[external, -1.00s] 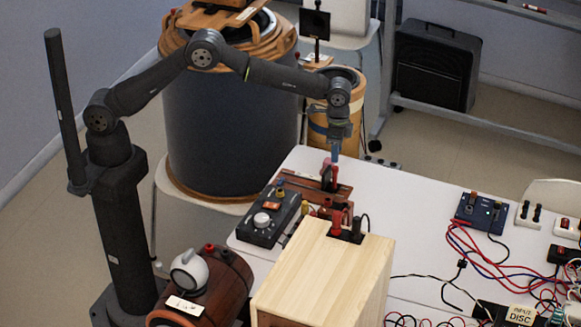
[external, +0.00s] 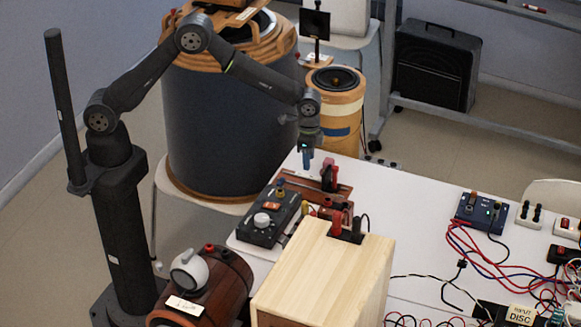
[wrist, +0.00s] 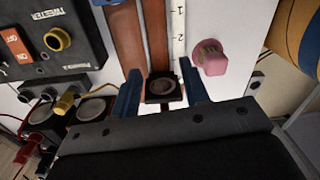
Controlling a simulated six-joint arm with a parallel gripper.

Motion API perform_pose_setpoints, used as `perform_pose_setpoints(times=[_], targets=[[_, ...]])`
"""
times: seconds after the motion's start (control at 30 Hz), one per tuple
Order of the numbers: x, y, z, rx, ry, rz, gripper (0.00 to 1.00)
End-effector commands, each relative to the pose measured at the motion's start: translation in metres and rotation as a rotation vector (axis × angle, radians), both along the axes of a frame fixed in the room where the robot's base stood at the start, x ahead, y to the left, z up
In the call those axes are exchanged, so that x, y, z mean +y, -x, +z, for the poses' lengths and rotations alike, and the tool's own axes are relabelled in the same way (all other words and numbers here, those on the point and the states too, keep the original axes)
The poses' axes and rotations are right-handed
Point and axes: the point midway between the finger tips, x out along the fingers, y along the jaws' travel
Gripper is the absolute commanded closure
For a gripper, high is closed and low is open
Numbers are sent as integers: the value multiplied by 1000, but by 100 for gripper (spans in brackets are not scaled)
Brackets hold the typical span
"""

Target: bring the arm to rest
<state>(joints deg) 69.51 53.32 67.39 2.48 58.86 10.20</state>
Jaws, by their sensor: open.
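My gripper (external: 306,162) hangs over the far-left corner of the white table (external: 420,207), pointing down. In the wrist view my gripper (wrist: 163,92) shows two blue fingers spread apart. A black block with a round grey disc (wrist: 163,88) appears between them, below; I see no finger pressed on it. A pink knob-like piece (wrist: 211,58) stands on the table just right of the fingers. My arm reaches across from its column on the left, with its elbow bent high in front of the large dark drum.
A black control box (external: 268,214) and a light wooden box (external: 325,270) stand near my gripper. A brown cylinder (external: 213,285) is in front. A blue box (external: 481,211) and tangled wires are at right. An orange-brown speaker (external: 335,105) stands behind. The table's middle is mostly clear.

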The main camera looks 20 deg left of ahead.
Motion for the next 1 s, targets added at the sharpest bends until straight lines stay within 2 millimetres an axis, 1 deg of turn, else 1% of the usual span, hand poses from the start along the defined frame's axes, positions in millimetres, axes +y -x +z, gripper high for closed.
perform_pose_setpoints(times=[0.03, 0.2, 0.3, 0.7, 0.9, 1.0], targets=[[9, 0, 1, 0, -1, 1, 58], [35, 1, 1, 0, 0, 0, 58], [31, 1, 25, -2, 5, -1, 58], [31, 4, 106, -2, 5, -1, 58], [31, 6, 142, 0, 3, -1, 58], [31, 6, 156, 0, 1, -1, 58]])
